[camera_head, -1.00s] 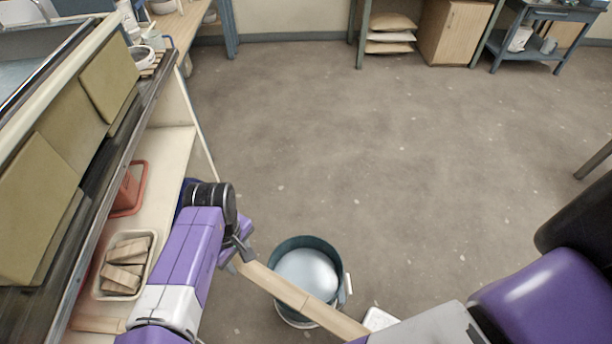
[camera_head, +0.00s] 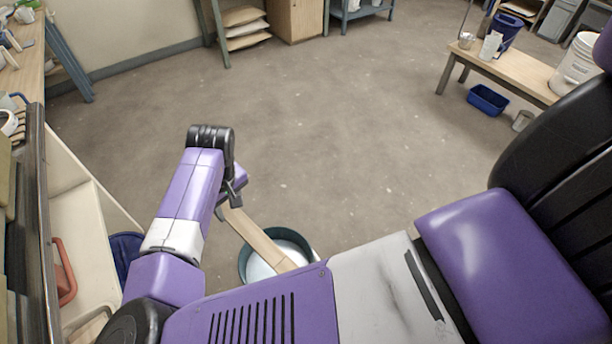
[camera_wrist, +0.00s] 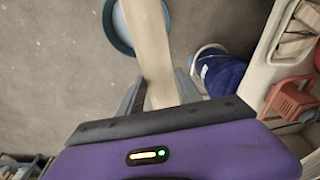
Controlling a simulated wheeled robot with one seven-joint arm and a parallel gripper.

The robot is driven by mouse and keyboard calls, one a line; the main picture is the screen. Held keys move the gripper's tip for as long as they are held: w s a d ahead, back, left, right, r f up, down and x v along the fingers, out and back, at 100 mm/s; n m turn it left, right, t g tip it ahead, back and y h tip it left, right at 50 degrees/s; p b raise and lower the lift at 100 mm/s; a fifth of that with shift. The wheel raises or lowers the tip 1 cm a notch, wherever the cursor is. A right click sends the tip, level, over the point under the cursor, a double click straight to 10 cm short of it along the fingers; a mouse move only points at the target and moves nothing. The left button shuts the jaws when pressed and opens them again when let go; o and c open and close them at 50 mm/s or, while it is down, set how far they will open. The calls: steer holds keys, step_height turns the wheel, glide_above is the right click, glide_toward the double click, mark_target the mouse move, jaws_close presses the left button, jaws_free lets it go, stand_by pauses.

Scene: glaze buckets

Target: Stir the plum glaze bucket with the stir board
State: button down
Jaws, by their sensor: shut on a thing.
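My gripper (camera_head: 232,192) is shut on the stir board (camera_head: 252,236), a long flat pale wooden board. The board slants down to the right, across the opening of a round teal-rimmed bucket (camera_head: 294,236) with pale bluish-white contents. My own body hides the bucket's near side and the board's far end. I cannot tell whether the board is in the glaze or above it. In the wrist view the board (camera_wrist: 150,45) runs up between the fingers, overlapping the right part of the bucket (camera_wrist: 109,30). No plum colour shows in it.
A wooden bench (camera_head: 500,68) with buckets stands at upper right, a blue tub (camera_head: 488,100) beneath. The middle floor is clear.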

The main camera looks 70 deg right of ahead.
steer(key=s+d+r+m+h, duration=0.25)
steer(key=d+m, duration=0.25)
steer(key=d, duration=0.4)
steer(key=s+d+r+m+h, duration=0.1)
steer(key=d+r+m+h, duration=0.3)
steer(key=d, duration=0.5)
steer(key=s+d+r+m+h, duration=0.25)
steer(key=d+m, duration=0.25)
steer(key=d, duration=0.4)
steer(key=s+a+f+m+g+h+b, duration=0.1)
steer(key=s+a+f+g+h, duration=0.1)
steer(key=s+a+f, duration=0.3)
steer(key=s+f+m+g+h, duration=0.1)
steer(key=s+f+h, duration=0.1)
steer(key=f, duration=0.6)
steer(key=w+a+f+b, duration=0.1)
steer(key=a+f+b, duration=0.4)
steer(key=f+b, duration=0.7)
steer(key=w+a+f+b, duration=0.2)
steer(key=a+f+b, duration=0.3)
steer(key=f+b, duration=0.7)
steer(key=shift+w+a+f, duration=0.15)
steer(key=shift+a+f, duration=0.05)
steer(key=shift+f, duration=0.15)
